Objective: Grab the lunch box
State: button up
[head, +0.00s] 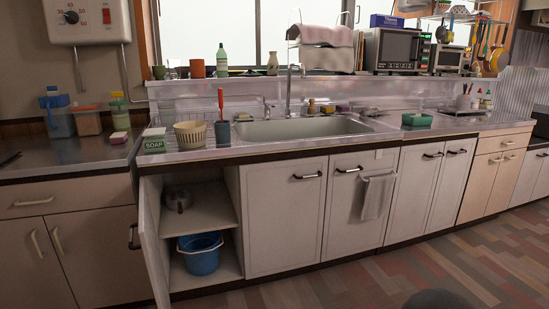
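I cannot make out for sure which item is the lunch box. A low teal item (417,119) sits on the counter right of the sink. My gripper is not in view.
The sink counter (205,153) holds a soap box (154,140), a basket (190,133) and a cup with a red brush (222,131). The cabinet door (153,240) at the lower left stands open, showing a blue bucket (200,254). The floor (330,288) in front is clear.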

aim_at(425, 119)
jog(key=i+j+u, duration=0.1)
jog(key=j, duration=0.3)
jog(key=i+j+u, duration=0.15)
jog(key=j, duration=0.2)
jog(key=i+j+u, duration=0.1)
jog(key=j, duration=0.3)
jog(key=i+j+u, duration=0.1)
jog(key=i+j, duration=0.15)
jog(key=i+j+u, duration=0.15)
jog(key=j, duration=0.25)
jog(key=z, duration=1.9)
jog(key=i+z, duration=0.2)
jog(key=i, duration=0.5)
jog(key=i+j+z, duration=0.15)
jog(key=i, duration=0.6)
